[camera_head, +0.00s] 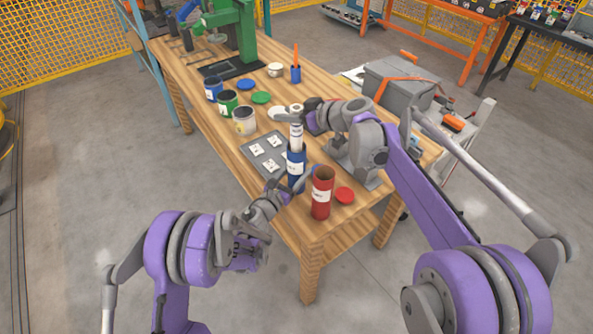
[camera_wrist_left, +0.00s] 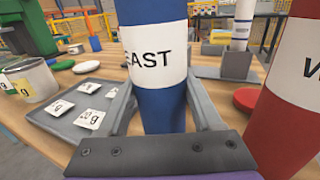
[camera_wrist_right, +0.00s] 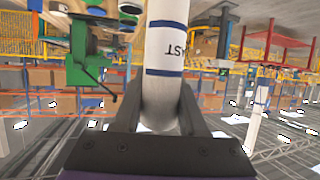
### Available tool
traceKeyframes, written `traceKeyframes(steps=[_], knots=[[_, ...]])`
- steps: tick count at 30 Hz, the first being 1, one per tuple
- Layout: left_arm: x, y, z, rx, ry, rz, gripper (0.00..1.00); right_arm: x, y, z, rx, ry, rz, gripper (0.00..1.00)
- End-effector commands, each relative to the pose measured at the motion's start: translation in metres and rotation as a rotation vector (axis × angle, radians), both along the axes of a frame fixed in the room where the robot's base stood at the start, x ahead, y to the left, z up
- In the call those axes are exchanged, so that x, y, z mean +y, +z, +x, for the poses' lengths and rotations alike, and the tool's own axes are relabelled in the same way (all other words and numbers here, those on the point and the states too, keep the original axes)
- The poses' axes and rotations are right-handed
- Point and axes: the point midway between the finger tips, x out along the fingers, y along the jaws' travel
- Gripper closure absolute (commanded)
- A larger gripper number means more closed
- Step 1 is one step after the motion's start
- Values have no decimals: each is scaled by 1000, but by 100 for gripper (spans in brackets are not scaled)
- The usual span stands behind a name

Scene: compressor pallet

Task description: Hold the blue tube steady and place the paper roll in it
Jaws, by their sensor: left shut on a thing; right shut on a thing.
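The blue tube (camera_head: 296,170) stands upright near the table's front, with a white "EAST" label in the left wrist view (camera_wrist_left: 162,107). My left gripper (camera_head: 287,190) is shut around its lower part. The white paper roll (camera_head: 296,136), with dark blue bands, is upright directly above the tube, in line with it. Its lower end meets the tube's mouth in the head view; I cannot tell how far it is inside. My right gripper (camera_head: 301,117) is shut on the roll, which also fills the right wrist view (camera_wrist_right: 164,60).
A red tube (camera_head: 322,192) stands close right of the blue one, with a red lid (camera_head: 344,195) beside it. A grey tray (camera_head: 251,149) with white cards lies to the left. Several paint cans, including a green one (camera_head: 228,103), stand farther back. A grey box (camera_head: 401,84) is beyond the table.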

Motion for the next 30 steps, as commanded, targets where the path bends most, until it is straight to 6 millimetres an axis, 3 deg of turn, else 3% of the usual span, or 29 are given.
traceKeyframes(steps=[2, 3, 8, 20, 30], knots=[[0, 0, 0, 0, 0, 0, 89, 0, 0, 0, 0, 0, 0, 100], [0, 0, 0, 0, 0, 0, 89, 0, 0, 0, 0, 0, 0, 54], [0, 0, 0, 0, 0, 0, 89, 0, 0, 0, 0, 0, 0, 25], [0, 0, 0, 0, 0, 0, 89, -6, 3, -4, 0, -1, 0, 24], [0, 0, 0, 0, 0, 0, 89, -54, 28, -43, 0, -4, -1, 24]])
